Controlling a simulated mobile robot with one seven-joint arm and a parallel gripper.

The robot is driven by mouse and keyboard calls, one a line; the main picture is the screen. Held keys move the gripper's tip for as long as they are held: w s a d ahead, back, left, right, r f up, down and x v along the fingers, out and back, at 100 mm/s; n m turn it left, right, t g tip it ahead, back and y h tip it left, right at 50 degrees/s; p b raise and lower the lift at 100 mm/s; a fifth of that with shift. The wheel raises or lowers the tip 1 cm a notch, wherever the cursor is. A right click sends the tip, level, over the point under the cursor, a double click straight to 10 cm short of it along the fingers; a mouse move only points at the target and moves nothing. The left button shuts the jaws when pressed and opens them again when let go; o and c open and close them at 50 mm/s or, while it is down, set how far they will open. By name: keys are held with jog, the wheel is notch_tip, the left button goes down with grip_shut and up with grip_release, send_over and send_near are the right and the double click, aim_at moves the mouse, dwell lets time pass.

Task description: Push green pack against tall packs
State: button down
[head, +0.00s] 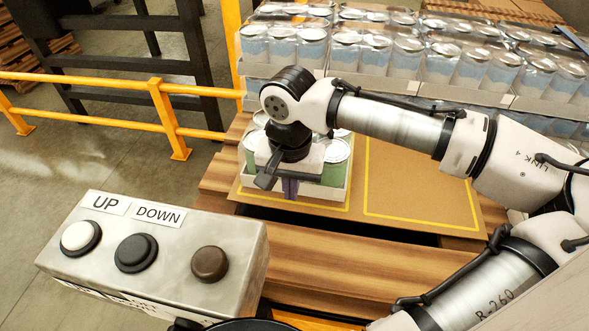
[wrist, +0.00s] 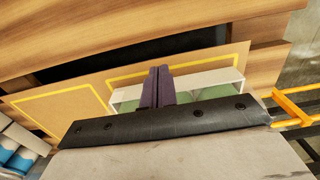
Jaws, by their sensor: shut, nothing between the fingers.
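The green pack (head: 334,176) is a low white tray of cans with green sides and silver lids. It stands upright on the cardboard sheet, and my wrist hides much of it in the head view. Its tray and green sides also show in the wrist view (wrist: 207,80), on both sides of my fingers. My gripper (head: 290,188) points down at the pack's near side, with its purple fingers (wrist: 157,84) shut together and empty. I cannot tell whether they touch the pack. The tall packs (head: 382,62), wrapped blue and white cans, stand stacked behind it.
The cardboard sheet (head: 408,203) has two yellow outlines; the right one is empty. Bare wooden boards (head: 330,262) lie nearer. A control box (head: 150,250) with UP and DOWN labels stands front left. A yellow railing (head: 100,84) runs along the left.

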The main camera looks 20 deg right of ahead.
jog(key=shift+w+d+r+p, duration=0.1)
jog(key=shift+w+d, duration=0.25)
jog(key=shift+w, duration=0.2)
jog(key=shift+w+d+p, duration=0.1)
jog(key=shift+w+d, duration=0.25)
jog(key=shift+w, duration=0.25)
jog(key=shift+w+d+r+p, duration=0.1)
jog(key=shift+w+d, duration=0.25)
jog(key=shift+w, duration=0.2)
jog(key=w+d+p, duration=0.1)
jog(key=w+d, duration=0.1)
jog(key=w, duration=0.1)
jog(key=w+d+p, duration=0.1)
jog(key=w+d, duration=0.1)
jog(key=w, duration=0.1)
jog(key=w+d+p, duration=0.2)
jog(key=w, duration=0.1)
jog(key=shift+w+d+r, duration=0.1)
jog(key=shift+w+d, duration=0.1)
jog(key=shift+w, duration=0.1)
jog(key=shift+w+d, duration=0.3)
